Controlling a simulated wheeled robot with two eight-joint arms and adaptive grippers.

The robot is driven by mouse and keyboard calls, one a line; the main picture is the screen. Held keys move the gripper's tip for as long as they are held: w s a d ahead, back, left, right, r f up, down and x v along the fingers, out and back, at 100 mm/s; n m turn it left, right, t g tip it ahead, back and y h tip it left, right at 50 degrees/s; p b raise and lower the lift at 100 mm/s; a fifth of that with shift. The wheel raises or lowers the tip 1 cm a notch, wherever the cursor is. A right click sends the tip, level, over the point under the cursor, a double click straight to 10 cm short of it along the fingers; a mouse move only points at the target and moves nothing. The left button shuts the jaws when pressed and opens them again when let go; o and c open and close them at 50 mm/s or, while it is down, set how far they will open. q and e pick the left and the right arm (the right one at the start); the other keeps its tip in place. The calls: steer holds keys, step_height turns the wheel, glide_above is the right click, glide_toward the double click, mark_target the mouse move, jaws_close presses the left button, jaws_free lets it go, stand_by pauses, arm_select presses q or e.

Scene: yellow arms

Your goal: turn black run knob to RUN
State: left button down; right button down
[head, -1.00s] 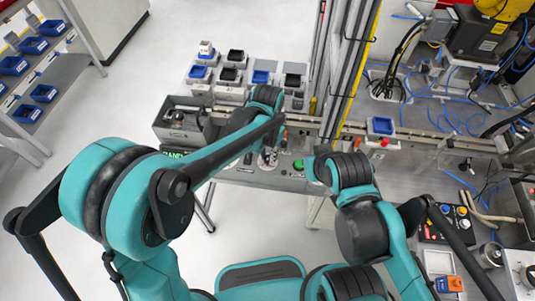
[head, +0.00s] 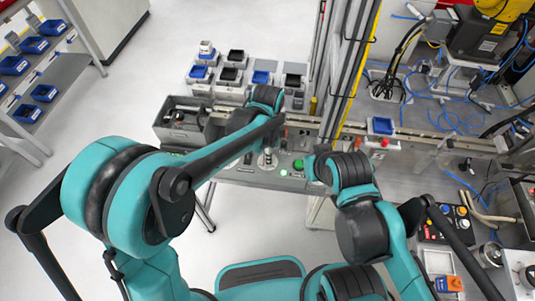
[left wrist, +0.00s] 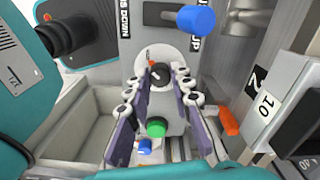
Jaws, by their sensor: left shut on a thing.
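In the left wrist view the black run knob (left wrist: 160,75) sits on a pale round plate, between the tips of my left gripper (left wrist: 166,73). The gripper is shut on the knob, with one finger on each side. The pointer of the knob and its RUN mark are too small to read. In the head view my left gripper (head: 268,157) is over the grey control panel (head: 240,178), and the knob is hidden by it and the arm.
A green button (left wrist: 155,128), a blue knob (left wrist: 195,18) and an orange part (left wrist: 228,122) are close around my left gripper. An open grey box (head: 180,120) stands left of the panel. Small bins (head: 230,75) stand behind. Aluminium posts (head: 340,60) rise behind my right arm.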

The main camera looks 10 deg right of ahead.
arm_select(q)
steer(key=shift+m, duration=0.5)
steer(key=c, duration=1.3)
jaws_free()
step_height(320, 180, up, 12)
